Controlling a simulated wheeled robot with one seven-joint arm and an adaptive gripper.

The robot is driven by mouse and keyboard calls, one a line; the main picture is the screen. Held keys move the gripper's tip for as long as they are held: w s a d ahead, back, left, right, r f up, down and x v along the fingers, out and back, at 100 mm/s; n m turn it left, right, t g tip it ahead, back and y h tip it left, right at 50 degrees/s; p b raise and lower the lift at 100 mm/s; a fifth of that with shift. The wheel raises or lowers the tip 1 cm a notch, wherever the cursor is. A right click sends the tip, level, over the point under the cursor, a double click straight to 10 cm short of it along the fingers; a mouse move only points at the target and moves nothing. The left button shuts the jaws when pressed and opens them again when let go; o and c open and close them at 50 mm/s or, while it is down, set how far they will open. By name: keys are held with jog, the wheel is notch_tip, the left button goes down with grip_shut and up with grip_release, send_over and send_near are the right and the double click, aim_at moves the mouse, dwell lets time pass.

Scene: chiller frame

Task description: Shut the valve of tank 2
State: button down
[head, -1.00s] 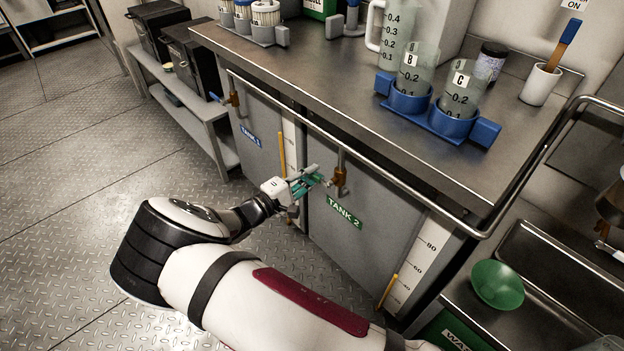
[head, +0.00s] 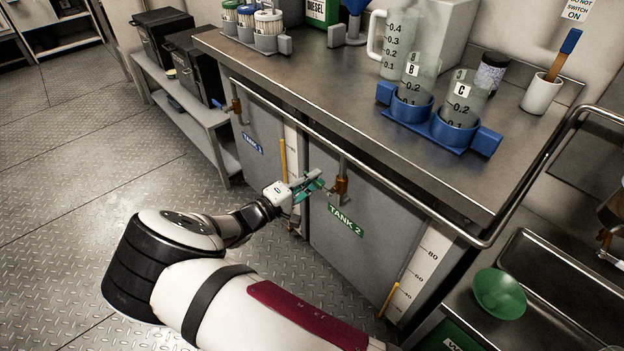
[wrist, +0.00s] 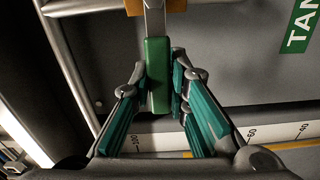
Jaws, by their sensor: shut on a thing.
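The tank 2 valve has a brass body (head: 341,187) on a pipe at the front of the grey tank 2 (head: 375,215), above the green TANK 2 label (head: 345,221). In the wrist view its green lever (wrist: 158,75) lies between the teal finger pads, and its metal stem runs up to the brass part (wrist: 176,5). My gripper (head: 313,185) is at the left of the valve body in the head view. In the wrist view my gripper (wrist: 159,78) is shut on the lever. The fingers partly hide the lever in the head view.
A steel rail (head: 400,192) runs along the counter front, above the valve. Tank 1 (head: 262,130), with its blue-handled valve (head: 235,106), is to the left. Beakers in a blue holder (head: 435,130) stand on the counter. The floor at the left is open.

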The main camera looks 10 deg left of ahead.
jog(key=c, duration=1.7)
grip_release()
jog(key=shift+r, duration=0.4)
jog(key=shift+o, duration=0.8)
jog(key=shift+f, duration=0.1)
jog(key=v, duration=1.2)
jog(key=shift+a, duration=0.1)
